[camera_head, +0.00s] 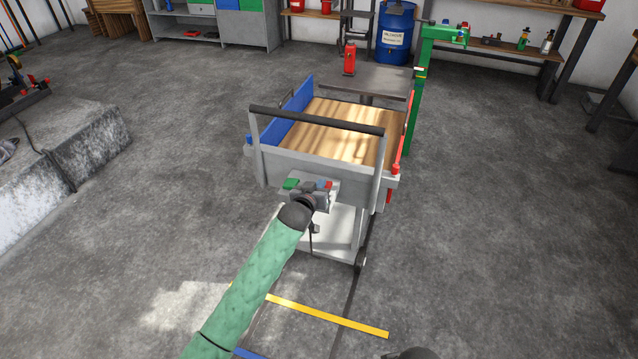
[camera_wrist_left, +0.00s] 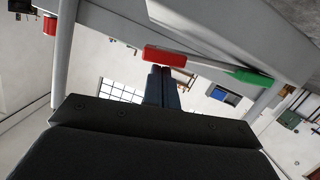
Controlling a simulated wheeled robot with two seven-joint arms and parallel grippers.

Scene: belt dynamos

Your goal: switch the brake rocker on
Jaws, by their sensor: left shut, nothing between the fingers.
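The brake rocker has a green end (camera_head: 291,184) and a red end (camera_head: 328,185), and sits on a small grey box on the cart's near grey panel. My left gripper (camera_head: 321,187) is at the rocker, close to the red end, at the end of my green-sleeved arm. In the left wrist view its fingers (camera_wrist_left: 160,72) are shut with nothing between them. Their tips are right by the red end (camera_wrist_left: 165,57); I cannot tell whether they touch. The green end (camera_wrist_left: 250,77) is clear to the right. My gripper hides part of the box. Which way the rocker is tipped is unclear.
The cart (camera_head: 335,130) has a wooden bed, a blue side board (camera_head: 290,118) and a dark push bar (camera_head: 315,120) above the near panel. A green post (camera_head: 417,100) stands behind it. A concrete block (camera_head: 85,160) lies left. The near floor is free.

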